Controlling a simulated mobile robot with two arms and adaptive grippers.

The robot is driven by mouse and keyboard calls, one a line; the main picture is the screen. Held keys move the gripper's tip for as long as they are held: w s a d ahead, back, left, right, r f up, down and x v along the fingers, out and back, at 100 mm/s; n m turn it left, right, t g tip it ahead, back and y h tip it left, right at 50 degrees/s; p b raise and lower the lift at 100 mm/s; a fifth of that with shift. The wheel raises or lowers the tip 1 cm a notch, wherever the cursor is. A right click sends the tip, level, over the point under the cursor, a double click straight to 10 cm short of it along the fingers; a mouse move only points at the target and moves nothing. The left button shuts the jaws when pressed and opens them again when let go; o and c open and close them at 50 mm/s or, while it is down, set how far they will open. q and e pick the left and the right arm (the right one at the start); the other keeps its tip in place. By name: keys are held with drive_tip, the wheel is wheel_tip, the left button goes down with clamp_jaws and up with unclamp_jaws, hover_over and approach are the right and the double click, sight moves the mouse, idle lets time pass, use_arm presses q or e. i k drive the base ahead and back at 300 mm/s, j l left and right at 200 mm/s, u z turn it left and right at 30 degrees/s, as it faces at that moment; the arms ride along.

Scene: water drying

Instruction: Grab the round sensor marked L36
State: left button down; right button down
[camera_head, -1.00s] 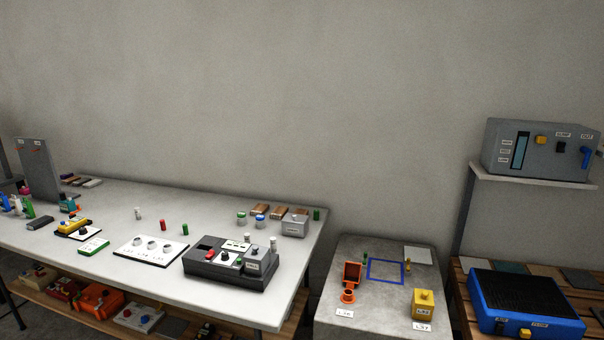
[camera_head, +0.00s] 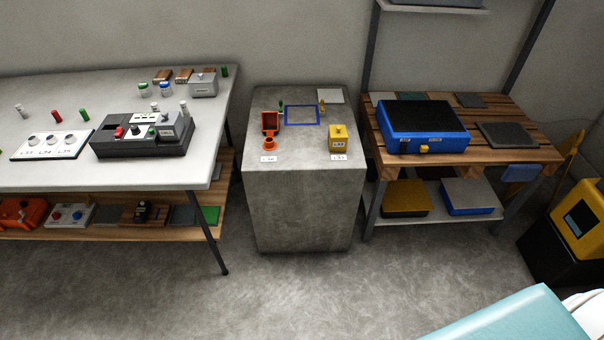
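An orange part with a round ring-shaped base (camera_head: 269,145) stands near the left front of a grey concrete block (camera_head: 300,215). A small white label (camera_head: 268,158) lies in front of it; its text is too small to read surely, perhaps L36. An orange square open piece (camera_head: 270,123) is just behind the ring. A yellow box-shaped part (camera_head: 339,139) with a knob stands at the right front of the block, with its own white label (camera_head: 338,157). Neither of my grippers is in view.
A blue outlined square (camera_head: 301,115) on the block is empty. A white table (camera_head: 50,90) at left holds a dark device (camera_head: 142,145) and a plate with several round sensors (camera_head: 52,145). A wooden rack (camera_head: 480,130) stands right. Floor in front of the block is clear.

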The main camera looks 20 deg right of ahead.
sight(23, 112)
drive_tip(key=i+j+u, duration=0.3)
drive_tip(key=i, duration=0.25)
drive_tip(key=i+j+u, duration=0.35)
drive_tip(key=i, duration=0.25)
drive_tip(key=i+j+u, duration=0.1)
drive_tip(key=i+u, duration=0.2)
drive_tip(key=i, duration=0.3)
